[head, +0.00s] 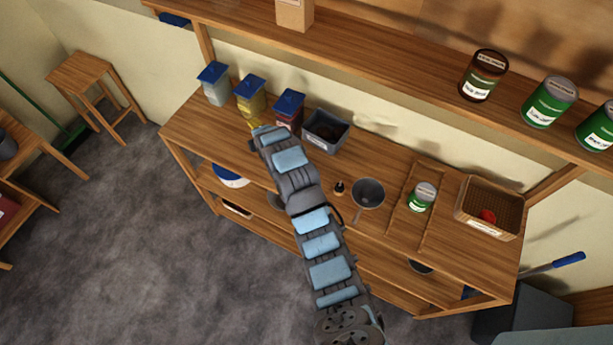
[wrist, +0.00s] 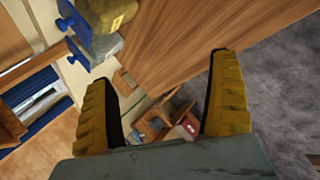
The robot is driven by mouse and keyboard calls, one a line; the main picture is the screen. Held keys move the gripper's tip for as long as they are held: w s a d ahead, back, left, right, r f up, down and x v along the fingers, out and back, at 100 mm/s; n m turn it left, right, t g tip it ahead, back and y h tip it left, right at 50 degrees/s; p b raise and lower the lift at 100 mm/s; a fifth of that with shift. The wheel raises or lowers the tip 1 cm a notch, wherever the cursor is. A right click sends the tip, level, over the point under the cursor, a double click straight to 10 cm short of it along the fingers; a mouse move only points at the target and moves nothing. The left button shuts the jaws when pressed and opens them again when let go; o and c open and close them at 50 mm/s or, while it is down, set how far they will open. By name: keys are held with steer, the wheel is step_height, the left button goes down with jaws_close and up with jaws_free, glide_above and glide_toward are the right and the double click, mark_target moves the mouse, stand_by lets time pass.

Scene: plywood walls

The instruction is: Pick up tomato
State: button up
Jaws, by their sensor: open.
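A small red thing, likely the tomato (head: 488,216), lies in a brown wicker basket (head: 507,197) at the right end of the wooden bench in the head view. The basket wall hides part of it, and it does not show in the wrist view. My gripper (wrist: 160,72) is open and empty, with two yellow fingers spread apart. In the head view my arm reaches to the left part of the bench, far from the basket, and its end is near the lidded containers.
Blue-lidded containers (head: 214,83) and a grey bin (head: 326,131) stand along the back of the bench (head: 385,240). A shelf (head: 400,55) with cans overhangs the back.

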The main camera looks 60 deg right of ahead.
steer(key=s+d+n+g+y+b, duration=0.25)
steer(key=s+g+y, duration=0.25)
steer(key=s, duration=1.2)
steer(key=shift+n, duration=0.45)
steer(key=f, duration=0.3)
steer(key=w+f, duration=0.1)
steer(key=f, duration=0.3)
steer(key=f+p, duration=0.1)
steer(key=f, duration=0.3)
steer(key=shift+w+d, duration=0.15)
steer(key=shift+d, duration=0.25)
steer(key=shift+a+f+p, duration=0.15)
steer(key=shift+f+p, duration=0.35)
steer(key=shift+f, duration=0.3)
steer(key=shift+a+f+p, duration=0.15)
steer(key=shift+f+p, duration=0.3)
steer(key=shift+f, duration=0.3)
steer(key=shift+w+d+f, duration=0.1)
steer(key=shift+w+f, duration=0.05)
steer(key=shift+f, duration=1.05)
steer(key=c, duration=0.9)
